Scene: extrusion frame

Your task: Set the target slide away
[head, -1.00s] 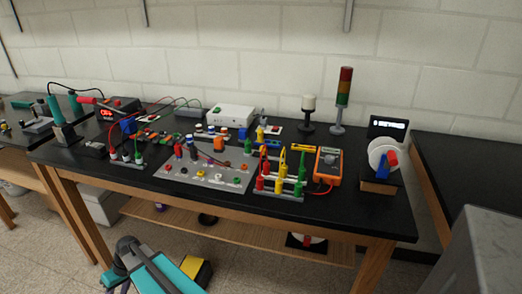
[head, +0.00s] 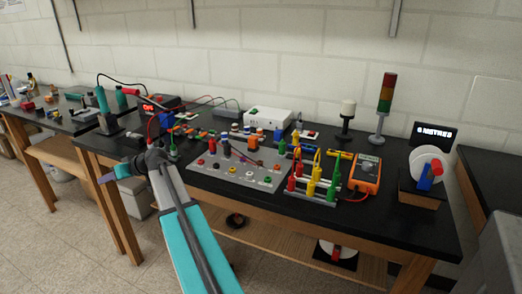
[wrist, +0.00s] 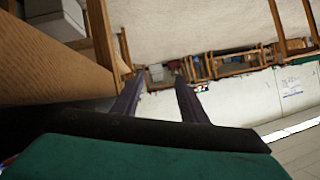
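I cannot make out a slide for certain in either view. My gripper (wrist: 158,98) shows two dark fingers standing apart in the wrist view, with nothing between them. In the head view my teal arm reaches up from the bottom, and its end is by the front edge of the black-topped bench (head: 300,208), left of the grey panel (head: 238,174) with coloured knobs. The fingers are too small to read there.
The bench holds an orange meter (head: 365,174), a rack of coloured leads (head: 312,192), a white box (head: 267,118), a signal tower (head: 384,105) and a white disc (head: 426,170) on a stand. A second bench (head: 60,122) stands left. Open floor lies in front.

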